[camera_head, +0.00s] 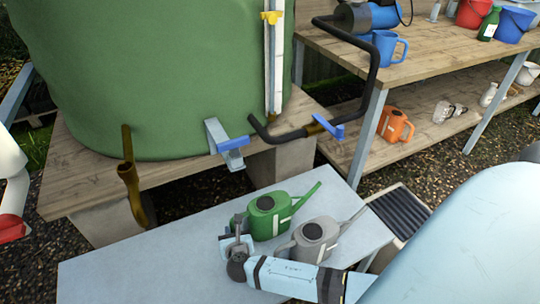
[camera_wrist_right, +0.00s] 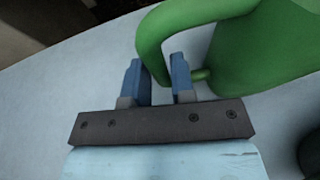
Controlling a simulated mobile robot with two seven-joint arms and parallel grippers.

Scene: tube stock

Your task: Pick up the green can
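The green can (camera_head: 266,220) is a watering can standing upright on the pale table, its spout pointing up and right. My right gripper (camera_head: 236,243) is at its handle, on the can's left side. In the right wrist view the green can (camera_wrist_right: 262,48) fills the upper right, and its looped handle comes down between the two blue fingers of the right gripper (camera_wrist_right: 158,65). The fingers are apart, with a gap showing beside the handle; firm contact is not visible. My left gripper is not in view.
A grey watering can (camera_head: 313,238) stands just right of the green one, close to my right arm. The pale table (camera_head: 130,265) is clear to the left. A large green tank (camera_head: 150,75) with pipes and taps stands behind. A wooden shelf (camera_head: 430,50) holds several containers.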

